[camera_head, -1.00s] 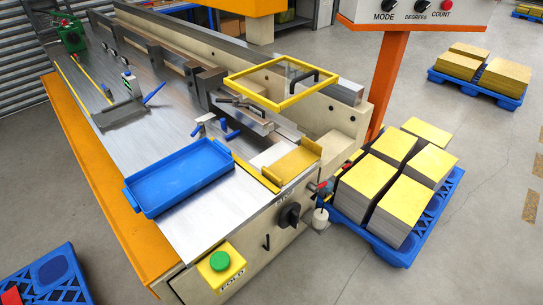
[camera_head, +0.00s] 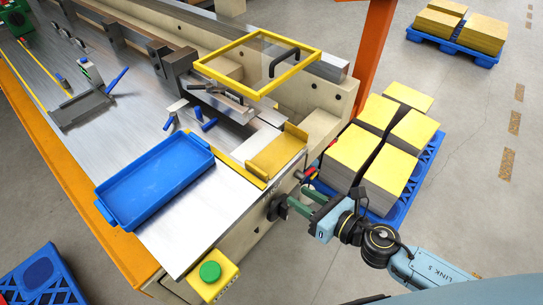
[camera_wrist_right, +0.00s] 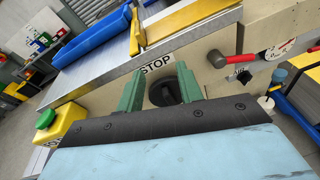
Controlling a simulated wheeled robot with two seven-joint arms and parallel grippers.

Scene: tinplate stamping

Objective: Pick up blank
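Blanks with yellow tops lie in several stacks (camera_head: 362,148) on a blue pallet (camera_head: 432,158) at the right of the machine. My right gripper (camera_head: 296,197) is open and empty beside the machine's front panel, just left of and below the stacks in the head view. In the right wrist view, its two green fingers (camera_wrist_right: 158,90) stand apart, with a black rotary knob (camera_wrist_right: 166,92) under a STOP label seen between them. I cannot tell whether they touch the knob. No stack is clear in the wrist view. My left gripper is not in view.
The machine table holds a blue tray (camera_head: 155,178), a yellow plate (camera_head: 277,153) and a yellow-framed clear guard (camera_head: 258,62). A green button (camera_head: 210,271) sits on the front corner. A red-headed lever (camera_wrist_right: 216,61) stands near the knob. Another loaded pallet (camera_head: 482,54) is farther back.

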